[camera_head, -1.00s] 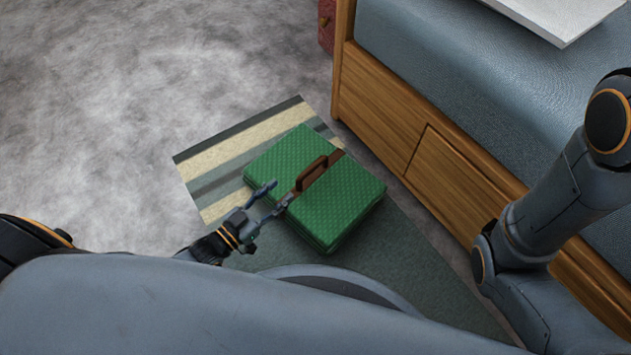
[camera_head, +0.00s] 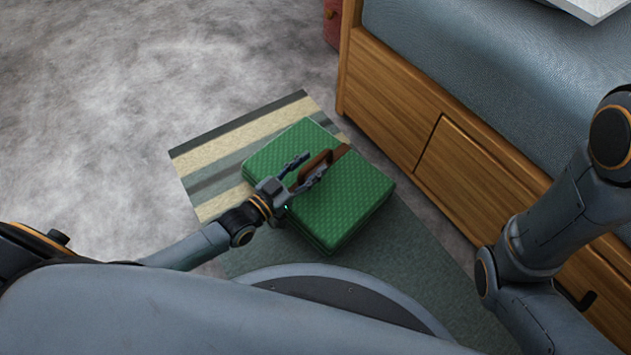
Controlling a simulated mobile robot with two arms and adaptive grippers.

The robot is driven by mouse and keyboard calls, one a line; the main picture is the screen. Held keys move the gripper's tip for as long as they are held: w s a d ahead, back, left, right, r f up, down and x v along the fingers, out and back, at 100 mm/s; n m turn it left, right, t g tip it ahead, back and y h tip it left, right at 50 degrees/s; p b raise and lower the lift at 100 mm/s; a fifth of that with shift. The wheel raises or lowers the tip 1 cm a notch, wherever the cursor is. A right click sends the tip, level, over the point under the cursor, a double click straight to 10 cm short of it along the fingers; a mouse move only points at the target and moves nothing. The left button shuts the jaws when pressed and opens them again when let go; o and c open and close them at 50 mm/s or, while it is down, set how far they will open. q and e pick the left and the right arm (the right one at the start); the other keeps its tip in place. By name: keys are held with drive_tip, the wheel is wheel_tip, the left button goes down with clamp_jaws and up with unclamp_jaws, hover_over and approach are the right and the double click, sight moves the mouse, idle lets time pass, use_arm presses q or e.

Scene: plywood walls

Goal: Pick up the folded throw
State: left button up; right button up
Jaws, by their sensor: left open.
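The folded throw (camera_head: 345,205) is a green, quilted-looking bundle with a brown strap and a brown carry handle (camera_head: 314,164) on top. It lies flat on a striped rug in the middle of the head view. My left gripper (camera_head: 306,168) is open over the throw, its two fingers pointing toward the handle, one on either side of its near end. I cannot tell whether the fingers touch the handle. The gripper covers part of the strap. My right arm shows at the right, but its gripper is not in view.
The striped rug (camera_head: 215,150) lies on a grey mottled floor (camera_head: 110,110), which is clear at the left. A wooden bed base with a drawer (camera_head: 470,165) and blue-grey bedding (camera_head: 480,60) stands close on the right. A white flat thing (camera_head: 595,8) lies on the bedding.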

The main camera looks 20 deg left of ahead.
use_arm(q)
drive_tip(key=shift+c, duration=0.3)
clamp_jaws()
drive_tip(key=shift+r, duration=0.2)
